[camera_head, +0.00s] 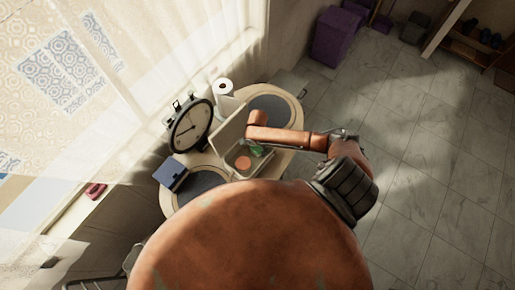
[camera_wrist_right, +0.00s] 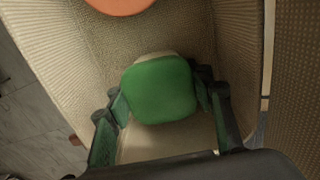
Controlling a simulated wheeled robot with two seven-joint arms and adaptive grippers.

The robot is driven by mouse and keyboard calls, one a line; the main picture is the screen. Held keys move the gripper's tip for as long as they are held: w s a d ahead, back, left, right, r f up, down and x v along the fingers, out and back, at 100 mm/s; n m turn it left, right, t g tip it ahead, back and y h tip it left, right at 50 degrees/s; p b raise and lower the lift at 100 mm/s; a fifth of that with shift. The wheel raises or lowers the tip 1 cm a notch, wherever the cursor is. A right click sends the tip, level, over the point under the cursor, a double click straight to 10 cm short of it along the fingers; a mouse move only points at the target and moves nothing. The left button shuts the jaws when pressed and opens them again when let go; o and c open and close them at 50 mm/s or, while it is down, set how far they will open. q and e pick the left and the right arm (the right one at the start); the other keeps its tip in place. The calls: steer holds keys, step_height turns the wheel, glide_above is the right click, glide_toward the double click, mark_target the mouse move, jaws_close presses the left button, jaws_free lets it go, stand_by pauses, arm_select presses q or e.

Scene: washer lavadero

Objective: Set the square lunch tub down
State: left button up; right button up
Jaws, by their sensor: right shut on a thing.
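The square lunch tub is green with rounded corners. In the right wrist view, the green tub (camera_wrist_right: 158,90) sits between the two fingers of my right gripper (camera_wrist_right: 163,100), which is shut on it. In the head view, the tub (camera_head: 257,150) and my right gripper (camera_head: 252,148) are small, over the inside of an open pale box (camera_head: 235,170) on a round-ended table. I cannot tell whether the tub touches the box floor. My arm hides part of the box. My left gripper is not in view.
A round orange thing (camera_head: 243,162) lies in the box beside the tub. A raised pale panel (camera_head: 228,128) stands at the box's left. A black clock (camera_head: 189,127), a white roll (camera_head: 222,87) and a blue box (camera_head: 170,172) are nearby. Grey round mats (camera_head: 272,107) cover parts of the table.

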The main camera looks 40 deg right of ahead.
mark_target(257, 146)
steer(key=shift+f, duration=0.1)
steer(key=o, duration=1.3)
steer(key=shift+c, duration=0.2)
step_height(257, 146, up, 12)
steer(key=shift+r, duration=0.1)
